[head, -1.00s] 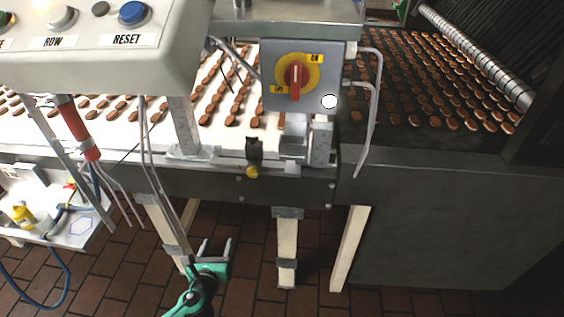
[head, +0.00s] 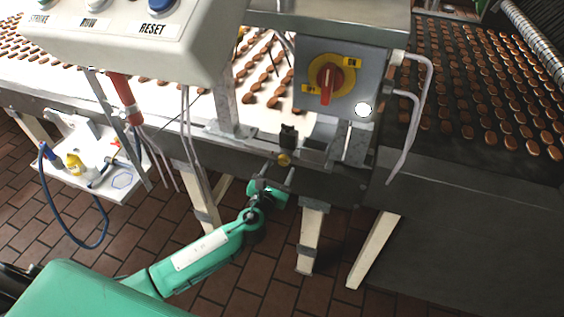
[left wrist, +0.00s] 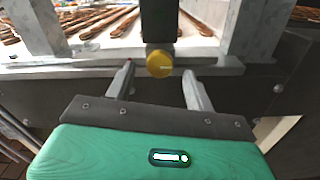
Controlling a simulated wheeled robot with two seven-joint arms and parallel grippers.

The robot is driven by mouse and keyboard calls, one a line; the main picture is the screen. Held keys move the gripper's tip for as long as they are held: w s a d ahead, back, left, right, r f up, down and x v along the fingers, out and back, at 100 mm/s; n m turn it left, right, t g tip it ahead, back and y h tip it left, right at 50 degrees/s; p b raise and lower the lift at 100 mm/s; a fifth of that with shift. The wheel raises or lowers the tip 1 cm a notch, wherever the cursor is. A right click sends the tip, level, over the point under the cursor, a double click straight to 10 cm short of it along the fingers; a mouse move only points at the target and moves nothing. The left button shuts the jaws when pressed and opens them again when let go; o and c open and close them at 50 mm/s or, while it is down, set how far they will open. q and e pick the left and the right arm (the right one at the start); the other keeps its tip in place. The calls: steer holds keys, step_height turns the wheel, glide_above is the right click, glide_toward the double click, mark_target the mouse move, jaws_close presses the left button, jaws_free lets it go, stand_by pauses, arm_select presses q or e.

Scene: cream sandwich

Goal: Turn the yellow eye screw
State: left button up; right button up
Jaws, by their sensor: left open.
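The yellow eye screw (head: 284,160) sits on the dark front rail of the conveyor, below a small black block (head: 288,136). In the left wrist view its round yellow head (left wrist: 159,64) lies just beyond the fingertips, midway between them. My left gripper (head: 271,178) is open, with one finger on each side of the line to the screw. Its two grey fingers also show in the left wrist view (left wrist: 159,72). I see no contact with the screw. My right gripper is not in view.
A grey switch box (head: 341,100) with a red rotary handle is mounted to the right above the screw. A white control panel (head: 130,45) overhangs at upper left. Conveyor legs (head: 310,235) stand below the rail. A small white shelf (head: 95,165) with a yellow bottle is at left.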

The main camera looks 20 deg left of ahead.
mark_target(284, 160)
arm_select(q)
steer(key=shift+w, duration=1.4)
steer(key=shift+c, duration=0.2)
steer(key=c, duration=0.9)
steer(key=shift+c, duration=0.2)
